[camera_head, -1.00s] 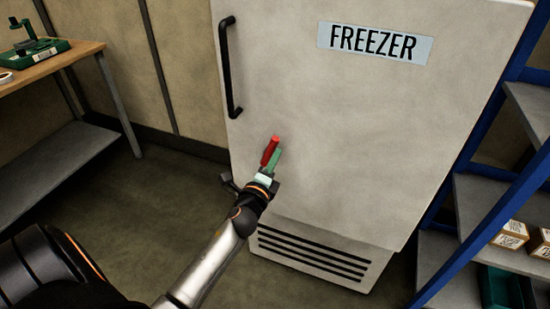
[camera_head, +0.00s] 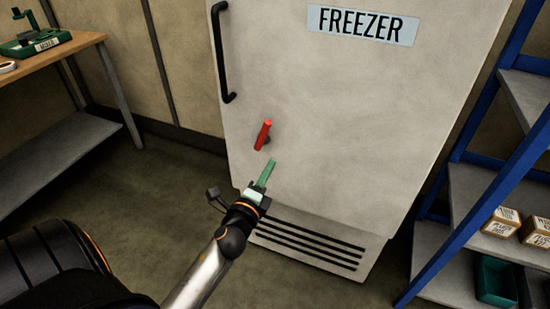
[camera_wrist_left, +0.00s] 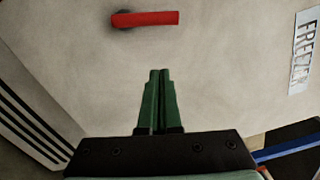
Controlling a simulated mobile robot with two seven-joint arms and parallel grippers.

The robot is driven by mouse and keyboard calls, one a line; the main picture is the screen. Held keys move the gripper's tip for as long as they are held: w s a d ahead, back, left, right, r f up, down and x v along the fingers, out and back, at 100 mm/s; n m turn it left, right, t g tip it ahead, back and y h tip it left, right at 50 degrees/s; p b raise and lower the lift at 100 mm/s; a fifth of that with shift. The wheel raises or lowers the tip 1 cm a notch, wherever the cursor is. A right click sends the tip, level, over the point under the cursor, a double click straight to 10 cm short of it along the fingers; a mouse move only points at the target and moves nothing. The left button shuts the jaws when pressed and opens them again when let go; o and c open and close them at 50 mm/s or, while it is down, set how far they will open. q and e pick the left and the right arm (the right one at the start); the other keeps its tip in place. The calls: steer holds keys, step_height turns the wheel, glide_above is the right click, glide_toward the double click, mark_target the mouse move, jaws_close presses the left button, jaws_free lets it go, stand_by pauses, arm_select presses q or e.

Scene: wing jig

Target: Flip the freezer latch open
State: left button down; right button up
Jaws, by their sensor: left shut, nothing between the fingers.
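The freezer (camera_head: 330,120) is a large pale door labelled FREEZER, with a vertical black handle at its upper left. The red latch (camera_head: 263,135) is on the door's lower left part, standing near upright and tilted slightly right in the head view. In the left wrist view the latch (camera_wrist_left: 146,19) lies across the top, its dark pivot at its left end. My left gripper (camera_head: 267,172) has green fingers pressed together with nothing between them. It is below the latch and apart from it. The fingertips also show in the left wrist view (camera_wrist_left: 158,73). My right gripper is not in view.
A wooden workbench (camera_head: 62,47) with a green device stands at the left. A blue-framed shelf (camera_head: 480,195) with small boxes and a green bin stands at the right. The floor (camera_head: 130,205) between bench and freezer is clear.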

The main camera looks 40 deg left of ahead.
arm_select(q)
steer(key=shift+v, duration=1.2)
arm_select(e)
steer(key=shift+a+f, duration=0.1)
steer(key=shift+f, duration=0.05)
arm_select(q)
steer(key=s+d+f+n+g+h+p, duration=0.3)
steer(key=s+d+f+n+g+p, duration=0.1)
steer(key=s+d+n, duration=0.4)
steer(key=s+d+f+n+g+h+p, duration=0.4)
steer(key=s+d+f+n+p, duration=0.3)
steer(key=s+d+n, duration=0.1)
steer(key=shift+s+d+p, duration=0.3)
steer(key=shift+d, duration=0.1)
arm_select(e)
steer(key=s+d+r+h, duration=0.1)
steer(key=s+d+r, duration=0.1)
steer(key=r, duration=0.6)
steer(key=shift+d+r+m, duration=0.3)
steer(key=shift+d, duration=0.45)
arm_select(q)
steer(key=shift+r, duration=0.1)
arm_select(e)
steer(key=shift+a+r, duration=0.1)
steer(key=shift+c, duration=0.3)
